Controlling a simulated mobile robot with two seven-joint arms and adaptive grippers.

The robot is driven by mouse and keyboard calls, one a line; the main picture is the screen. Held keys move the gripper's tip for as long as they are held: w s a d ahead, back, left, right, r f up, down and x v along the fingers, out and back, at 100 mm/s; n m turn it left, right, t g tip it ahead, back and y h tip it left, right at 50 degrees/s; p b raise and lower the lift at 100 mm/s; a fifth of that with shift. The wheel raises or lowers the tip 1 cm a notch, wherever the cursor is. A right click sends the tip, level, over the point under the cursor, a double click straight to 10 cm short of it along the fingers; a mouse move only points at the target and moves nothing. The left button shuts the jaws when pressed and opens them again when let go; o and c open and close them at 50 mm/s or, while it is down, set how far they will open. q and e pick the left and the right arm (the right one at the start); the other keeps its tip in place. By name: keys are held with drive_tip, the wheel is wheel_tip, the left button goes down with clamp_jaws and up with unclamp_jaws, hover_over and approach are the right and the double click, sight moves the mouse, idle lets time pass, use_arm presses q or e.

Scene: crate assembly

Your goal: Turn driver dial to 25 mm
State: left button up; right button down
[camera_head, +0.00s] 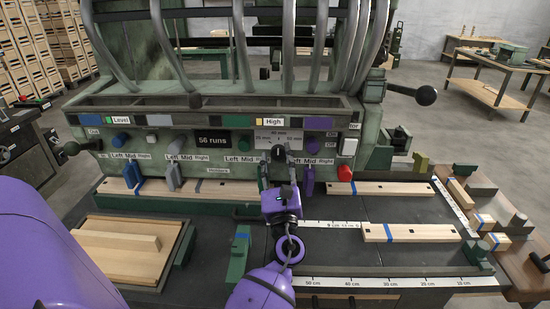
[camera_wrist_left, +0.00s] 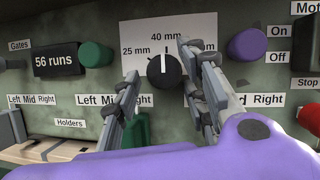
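The driver dial (camera_wrist_left: 166,71) is a round black knob on a white label plate in the left wrist view. The plate reads 25 mm on its left, 40 mm at the top, and a partly hidden value on its right. The dial's white mark points up, toward 40 mm. My left gripper (camera_wrist_left: 160,66) is open, its two fingers spread to the left and right of the dial. I cannot tell whether they touch it. In the head view the left gripper (camera_head: 279,158) is in front of the plate (camera_head: 263,138) and hides much of the dial. My right gripper is not in view.
A green knob (camera_wrist_left: 95,57) and the 56 runs display (camera_wrist_left: 55,61) are left of the plate; a purple knob (camera_wrist_left: 247,43) is right. Green (camera_head: 263,172) and purple (camera_head: 307,181) levers flank the gripper below. Wooden slats (camera_head: 375,189) lie on the bench.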

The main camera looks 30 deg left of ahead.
use_arm(q)
drive_tip(key=shift+w+a, duration=0.15)
drive_tip(key=shift+c, duration=0.2)
clamp_jaws()
